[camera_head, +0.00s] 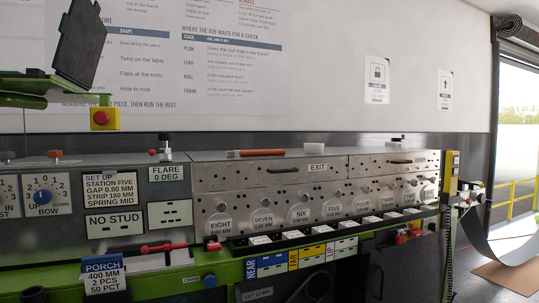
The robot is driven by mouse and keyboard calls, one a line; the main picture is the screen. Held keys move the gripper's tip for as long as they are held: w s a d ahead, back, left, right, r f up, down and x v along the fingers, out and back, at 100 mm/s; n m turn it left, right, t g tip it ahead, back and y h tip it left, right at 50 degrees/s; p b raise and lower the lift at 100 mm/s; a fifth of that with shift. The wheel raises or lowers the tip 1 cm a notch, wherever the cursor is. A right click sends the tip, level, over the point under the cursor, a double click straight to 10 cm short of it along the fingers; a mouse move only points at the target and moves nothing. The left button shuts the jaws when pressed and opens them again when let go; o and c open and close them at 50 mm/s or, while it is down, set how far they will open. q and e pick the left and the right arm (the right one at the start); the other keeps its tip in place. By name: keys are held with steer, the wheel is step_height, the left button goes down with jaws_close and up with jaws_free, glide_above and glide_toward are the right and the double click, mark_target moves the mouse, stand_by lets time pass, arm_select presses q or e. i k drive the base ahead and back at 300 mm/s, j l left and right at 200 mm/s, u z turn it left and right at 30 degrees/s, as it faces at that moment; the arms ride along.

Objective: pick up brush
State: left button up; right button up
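Neither of my grippers shows in the head view, and nothing is touching the item.
The grey machine (210,180) has a front panel of numbered stations and a green lower rail (220,272). A red-handled part (163,247) sits at its front left. A yellow box with a red button (104,118) hangs at upper left. A curved metal sheet (500,246) is at right.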

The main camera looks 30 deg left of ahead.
mark_target(275, 152)
steer(key=i+l+u, duration=0.65)
steer(key=i+l, duration=0.15)
steer(key=i+l+u, duration=0.3)
steer(key=l, duration=0.35)
